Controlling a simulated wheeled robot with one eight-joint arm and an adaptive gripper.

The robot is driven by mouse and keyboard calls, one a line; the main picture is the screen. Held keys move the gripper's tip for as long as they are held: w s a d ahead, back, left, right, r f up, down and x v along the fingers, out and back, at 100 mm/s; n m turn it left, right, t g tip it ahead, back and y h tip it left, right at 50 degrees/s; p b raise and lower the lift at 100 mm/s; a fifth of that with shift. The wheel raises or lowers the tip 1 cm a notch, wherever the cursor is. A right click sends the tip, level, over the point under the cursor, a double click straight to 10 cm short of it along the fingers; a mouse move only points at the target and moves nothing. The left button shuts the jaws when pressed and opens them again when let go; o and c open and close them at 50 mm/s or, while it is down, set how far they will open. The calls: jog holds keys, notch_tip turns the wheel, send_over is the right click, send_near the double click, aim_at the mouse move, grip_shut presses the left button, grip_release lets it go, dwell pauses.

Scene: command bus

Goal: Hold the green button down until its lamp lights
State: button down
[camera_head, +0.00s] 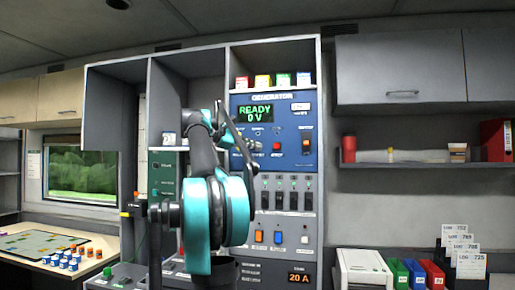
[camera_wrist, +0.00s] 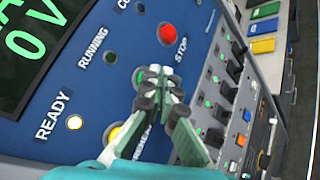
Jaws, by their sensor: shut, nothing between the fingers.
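The blue generator panel (camera_head: 240,112) stands ahead; its display (camera_head: 255,113) reads READY 0 V. In the wrist view my gripper (camera_wrist: 155,80) is shut and empty, its fingertips over the panel between the red STOP button (camera_wrist: 171,34) and a yellow button (camera_wrist: 113,133). A green button (camera_wrist: 138,76) shows partly beside the fingertips, which hide the rest. I cannot tell whether they touch it. The lamp by RUNNING (camera_wrist: 110,56) is dark. The lamp by READY (camera_wrist: 74,122) glows pale. In the head view my arm covers the panel's lower left.
A row of breaker switches (camera_head: 286,192) lies below the panel, with coloured rocker switches (camera_head: 278,237) under it. Binders (camera_head: 418,273) stand at the lower right. A wall cabinet (camera_head: 400,68) hangs at the right. A table (camera_head: 40,243) with small items is at the left.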

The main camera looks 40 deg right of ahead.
jog(key=shift+w+d, duration=0.25)
jog(key=shift+d, duration=0.05)
dwell(0.8)
dwell(1.1)
jog(key=shift+s+a, duration=0.55)
jog(key=shift+a, duration=0.05)
jog(key=shift+s+a, duration=0.8)
jog(key=shift+a, duration=0.2)
jog(key=shift+s+a, duration=0.8)
jog(key=shift+a, duration=0.15)
